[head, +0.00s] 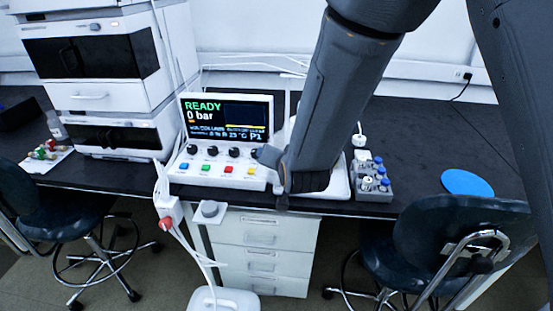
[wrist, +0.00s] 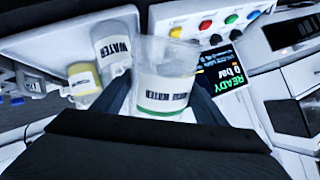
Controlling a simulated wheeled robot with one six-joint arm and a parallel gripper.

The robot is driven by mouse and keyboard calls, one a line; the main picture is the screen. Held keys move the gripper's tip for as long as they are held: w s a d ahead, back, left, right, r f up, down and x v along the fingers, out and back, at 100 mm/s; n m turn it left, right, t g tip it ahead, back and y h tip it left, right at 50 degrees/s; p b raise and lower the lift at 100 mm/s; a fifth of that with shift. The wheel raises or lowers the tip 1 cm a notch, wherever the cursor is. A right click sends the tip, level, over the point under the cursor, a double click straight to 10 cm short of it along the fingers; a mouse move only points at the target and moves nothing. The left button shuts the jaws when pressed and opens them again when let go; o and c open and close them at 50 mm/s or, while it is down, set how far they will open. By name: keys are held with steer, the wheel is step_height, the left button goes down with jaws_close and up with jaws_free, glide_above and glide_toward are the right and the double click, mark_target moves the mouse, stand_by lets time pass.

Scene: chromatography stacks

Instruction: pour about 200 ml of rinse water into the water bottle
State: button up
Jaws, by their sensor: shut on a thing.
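A clear beaker (wrist: 165,75) with a white label whose last word looks like WATER and a green band near its lower edge is held between the dark fingers of my gripper (wrist: 160,102) in the wrist view. My gripper is shut on it. The water bottle (wrist: 113,52), pale and labelled WATER, is just left of the beaker in that view, apart from the jaws. The water level in either is too unclear to tell. In the head view my arm hides the beaker and the water bottle.
A second bottle (wrist: 84,82) with a yellow label is beside the water bottle. The control unit (head: 222,174) reads READY, 0 bar. A grey rack of small bottles (head: 372,184) and a blue disc (head: 467,183) lie to the right on the black bench. Two chairs stand in front.

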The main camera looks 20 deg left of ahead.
steer(key=shift+s+f+g, duration=0.1)
steer(key=shift+f+g, duration=0.3)
steer(key=shift+s+a+r+m+g, duration=0.1)
steer(key=shift+s+m+g, duration=0.1)
steer(key=shift+m+g, duration=0.2)
steer(key=shift+r, duration=0.1)
stand_by(0.4)
steer(key=shift+s+r+m+g, duration=0.1)
steer(key=shift+m+g, duration=0.2)
steer(key=shift+g, duration=0.2)
steer(key=shift+s+a+r+g+p, duration=0.1)
steer(key=shift+s+r+g+p, duration=0.1)
steer(key=shift+g+p, duration=0.5)
steer(key=shift+r+m+g+y+p, duration=0.4)
steer(key=shift+r+p, duration=0.4)
steer(key=shift+p, duration=2.9)
